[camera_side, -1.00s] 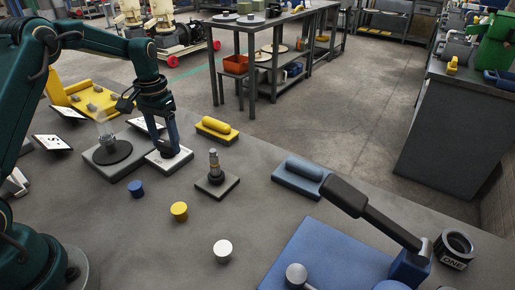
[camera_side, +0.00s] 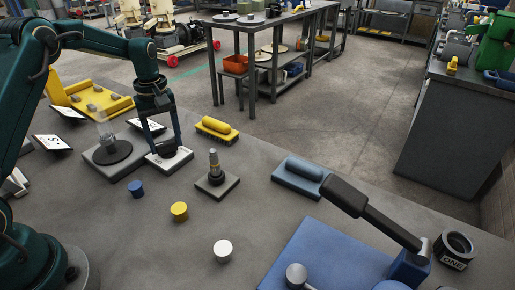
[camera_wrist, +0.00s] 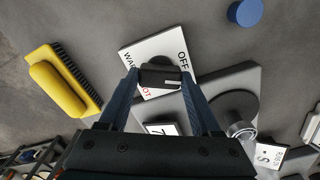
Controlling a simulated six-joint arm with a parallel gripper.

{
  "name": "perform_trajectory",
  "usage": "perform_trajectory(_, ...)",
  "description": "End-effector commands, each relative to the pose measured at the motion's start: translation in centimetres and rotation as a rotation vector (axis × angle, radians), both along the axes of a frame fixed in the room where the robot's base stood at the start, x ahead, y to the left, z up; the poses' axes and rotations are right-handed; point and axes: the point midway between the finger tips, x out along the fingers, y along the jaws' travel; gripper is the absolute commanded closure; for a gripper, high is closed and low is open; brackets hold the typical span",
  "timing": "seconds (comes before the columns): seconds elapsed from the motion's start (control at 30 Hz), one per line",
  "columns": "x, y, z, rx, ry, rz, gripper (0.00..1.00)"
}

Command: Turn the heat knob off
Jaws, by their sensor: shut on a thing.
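The heat knob (camera_wrist: 160,78) is a dark knob with a white mark, on a white dial plate (camera_wrist: 150,50) lettered WARM, OFF and HOT. OFF stands at the upper right of the plate in the wrist view, HOT at the lower left. The white mark sits on the knob's right part and does not line up clearly with any word. My gripper (camera_side: 166,151) points down over the dial plate in the side view (camera_side: 180,164). Its two fingers are shut on the knob from opposite sides and partly hide it.
A grey plate with a round black base and a clear vessel (camera_side: 104,128) stands close beside the dial. A stubby post (camera_side: 214,165) stands to the right.

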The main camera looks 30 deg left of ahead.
Motion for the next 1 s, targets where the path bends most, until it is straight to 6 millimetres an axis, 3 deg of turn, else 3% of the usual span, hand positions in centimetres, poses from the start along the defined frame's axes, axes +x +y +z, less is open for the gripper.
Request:
perform_trajectory(0.5,-0.01,-0.02,0.18,0.0,-0.001,0.374,0.91)
perform_trajectory(1.0,0.0,-0.01,0.2,0.0,-0.001,0.463,0.91)
